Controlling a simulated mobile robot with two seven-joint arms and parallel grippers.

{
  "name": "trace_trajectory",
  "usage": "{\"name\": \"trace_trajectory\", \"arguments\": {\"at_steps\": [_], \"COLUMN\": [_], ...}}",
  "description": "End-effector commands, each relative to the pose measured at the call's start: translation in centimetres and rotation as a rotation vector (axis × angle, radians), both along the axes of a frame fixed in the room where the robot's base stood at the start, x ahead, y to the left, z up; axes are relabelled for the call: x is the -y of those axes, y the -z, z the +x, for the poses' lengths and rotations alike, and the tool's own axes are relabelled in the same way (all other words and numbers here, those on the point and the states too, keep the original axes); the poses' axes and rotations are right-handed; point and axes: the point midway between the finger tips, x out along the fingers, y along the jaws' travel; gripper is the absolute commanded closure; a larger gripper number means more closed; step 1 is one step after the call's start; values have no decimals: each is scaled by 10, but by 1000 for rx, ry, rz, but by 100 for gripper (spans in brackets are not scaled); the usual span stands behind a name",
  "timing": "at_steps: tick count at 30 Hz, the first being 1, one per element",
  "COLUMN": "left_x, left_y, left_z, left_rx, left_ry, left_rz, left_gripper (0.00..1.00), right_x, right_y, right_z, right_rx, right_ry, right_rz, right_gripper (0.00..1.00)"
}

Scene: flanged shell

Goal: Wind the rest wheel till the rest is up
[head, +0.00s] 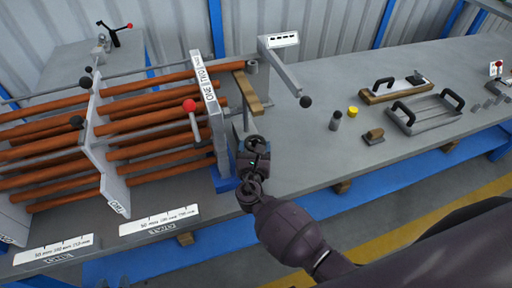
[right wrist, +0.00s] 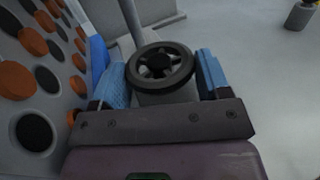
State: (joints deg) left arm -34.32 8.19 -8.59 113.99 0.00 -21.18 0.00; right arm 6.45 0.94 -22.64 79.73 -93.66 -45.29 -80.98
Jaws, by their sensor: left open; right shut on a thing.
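The rest wheel (right wrist: 160,67), a dark spoked handwheel, lies between the two blue fingertips of my right gripper (right wrist: 160,82) in the right wrist view. The gripper is shut on the wheel, with a finger at each side. In the head view my right gripper (head: 254,150) reaches from the lower right to the foot of the end plate; there it largely hides the wheel. A wooden-topped bar (head: 248,92), which looks like the rest, stands above the gripper, beside the end plate. Its exact height is hard to tell. My left gripper is not in view.
White plates (head: 208,95) carry several copper-coloured tubes (head: 150,125) at left. A lever with a black knob (head: 306,101) juts out above the bench (head: 310,165). A yellow cap (head: 353,111) and handled plates (head: 425,108) lie at right. The bench front is clear.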

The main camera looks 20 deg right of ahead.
Motion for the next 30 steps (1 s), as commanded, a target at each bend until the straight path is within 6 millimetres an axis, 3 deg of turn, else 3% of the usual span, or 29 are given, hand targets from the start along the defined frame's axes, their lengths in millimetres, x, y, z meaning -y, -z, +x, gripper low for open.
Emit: {"name": "trace_trajectory", "arguments": {"at_steps": [9,25,26,30], "left_x": [0,-1,-1,-1], "left_y": [4,6,6,6], "left_z": [1,-4,-4,-5], "left_rx": [0,-8,-9,-9], "left_ry": [1,-2,-2,-2], "left_rz": [0,0,0,0], "left_gripper": [57,57,57,57], "right_x": [-1,-1,-1,-2], "right_y": [-2,-2,-2,-2], "right_z": [2,2,2,1], "right_rx": [4,4,4,2], "right_ry": [115,134,134,133], "right_rz": [0,-1,-1,-1], "right_gripper": [54,54,26,5]}}
